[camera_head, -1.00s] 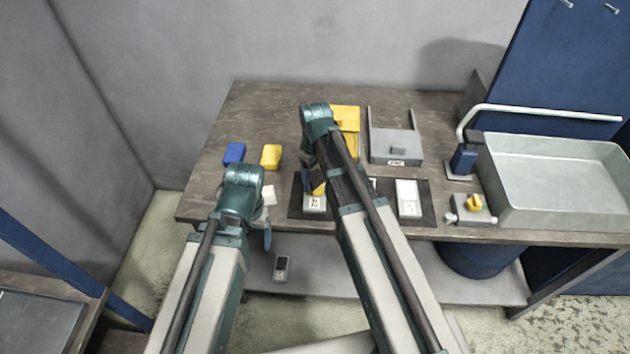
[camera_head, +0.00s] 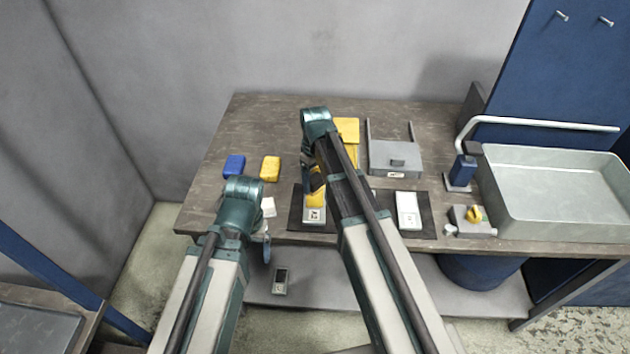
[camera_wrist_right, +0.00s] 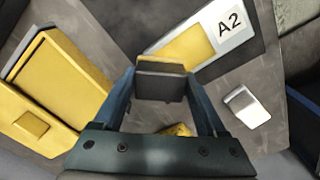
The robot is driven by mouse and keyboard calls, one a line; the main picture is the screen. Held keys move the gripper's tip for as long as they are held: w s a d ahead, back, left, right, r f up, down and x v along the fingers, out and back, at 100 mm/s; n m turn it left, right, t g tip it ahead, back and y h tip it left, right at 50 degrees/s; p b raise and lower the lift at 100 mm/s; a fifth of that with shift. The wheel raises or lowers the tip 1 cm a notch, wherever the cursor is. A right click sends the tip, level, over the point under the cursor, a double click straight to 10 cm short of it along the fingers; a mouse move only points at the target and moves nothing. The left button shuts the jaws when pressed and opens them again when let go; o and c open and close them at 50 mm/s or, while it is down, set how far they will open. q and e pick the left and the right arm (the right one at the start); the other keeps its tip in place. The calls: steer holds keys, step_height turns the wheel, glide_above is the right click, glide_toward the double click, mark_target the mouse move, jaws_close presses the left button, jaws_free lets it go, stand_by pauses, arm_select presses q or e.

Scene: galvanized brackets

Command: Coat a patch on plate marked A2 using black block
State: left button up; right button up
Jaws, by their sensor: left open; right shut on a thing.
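The plate marked A2 (camera_wrist_right: 232,50) lies on the dark mat, with its label near one end and a yellow patch (camera_wrist_right: 185,50) beside the label. It also shows in the head view (camera_head: 315,222), partly behind my right arm. My right gripper (camera_wrist_right: 160,85) is shut on the black block (camera_wrist_right: 160,68). The block is over the patch's near edge and hides part of it; I cannot tell whether they touch. In the head view the right gripper (camera_head: 308,172) is by the plate's far end. My left gripper (camera_head: 266,245) is open and empty at the table's front edge.
A yellow box (camera_wrist_right: 60,75) stands behind the mat (camera_head: 427,215). A second plate (camera_head: 408,210) lies to the right. Blue (camera_head: 234,165) and yellow (camera_head: 270,168) blocks and a white piece (camera_head: 268,207) lie left. A grey tray (camera_head: 495,190) stands right.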

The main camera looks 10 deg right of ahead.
steer(key=shift+r+p, duration=2.85)
steer(key=shift+r, duration=0.1)
step_height(320, 180, up, 3)
steer(key=p, duration=0.3)
